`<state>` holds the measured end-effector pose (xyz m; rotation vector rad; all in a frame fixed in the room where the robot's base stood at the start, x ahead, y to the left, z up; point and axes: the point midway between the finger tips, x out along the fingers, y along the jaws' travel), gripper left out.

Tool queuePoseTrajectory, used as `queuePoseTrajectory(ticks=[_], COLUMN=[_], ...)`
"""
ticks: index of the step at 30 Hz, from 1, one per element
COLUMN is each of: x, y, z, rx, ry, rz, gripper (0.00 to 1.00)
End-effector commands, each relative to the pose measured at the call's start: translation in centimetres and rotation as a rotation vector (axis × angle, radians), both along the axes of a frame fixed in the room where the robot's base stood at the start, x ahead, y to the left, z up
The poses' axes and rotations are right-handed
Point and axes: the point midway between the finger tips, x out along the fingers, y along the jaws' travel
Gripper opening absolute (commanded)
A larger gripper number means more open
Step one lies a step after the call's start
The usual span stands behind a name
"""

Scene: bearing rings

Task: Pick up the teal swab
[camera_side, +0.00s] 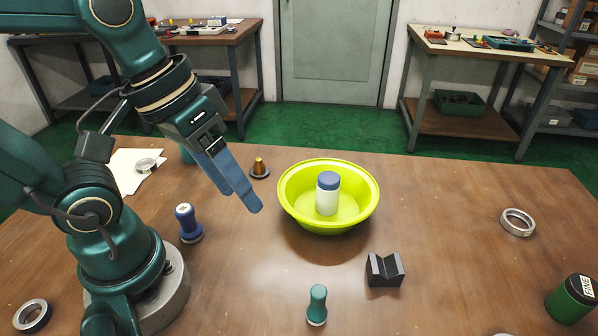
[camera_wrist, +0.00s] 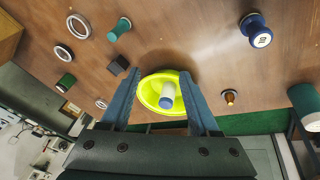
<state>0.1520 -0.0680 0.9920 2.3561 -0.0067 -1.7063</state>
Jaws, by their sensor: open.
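The teal swab (camera_side: 317,305) stands upright on the brown table near the front middle in the side view. It also shows at the upper left in the wrist view (camera_wrist: 119,29), with nothing touching it. My gripper (camera_side: 240,197) has two blue fingers and hangs above the table, left of the lime bowl in the side view, up and to the left of the teal swab. In the wrist view my gripper (camera_wrist: 158,75) has its fingers spread wide with nothing held between them; the bowl shows beyond the gap.
A lime bowl (camera_side: 292,190) holds a white jar with a blue lid (camera_side: 328,194). A dark V-block (camera_side: 385,270) stands right of the teal swab. A blue swab (camera_side: 188,224), brass part (camera_side: 259,169), green tin (camera_side: 572,299) and metal ring (camera_side: 517,222) stand apart. The front middle is mostly clear.

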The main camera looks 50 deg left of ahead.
Motion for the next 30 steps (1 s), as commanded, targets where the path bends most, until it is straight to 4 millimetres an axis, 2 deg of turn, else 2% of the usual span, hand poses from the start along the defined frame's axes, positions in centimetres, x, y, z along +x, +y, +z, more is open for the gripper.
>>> queuePoseTrajectory(ticks=[9, 17, 24, 30], x=[1.8, 4.6, 7.2, 7.9], y=[-3.4, -4.8, -5.0, -4.6], z=[-1.0, -2.8, -6.0, -9.2], rx=[-0.290, -0.512, -0.699, -0.791], ry=[0.438, 0.780, 1.064, 1.223], rz=[0.206, 0.390, 0.561, 0.666], gripper=[0.62, 0.62, 0.62, 0.62])
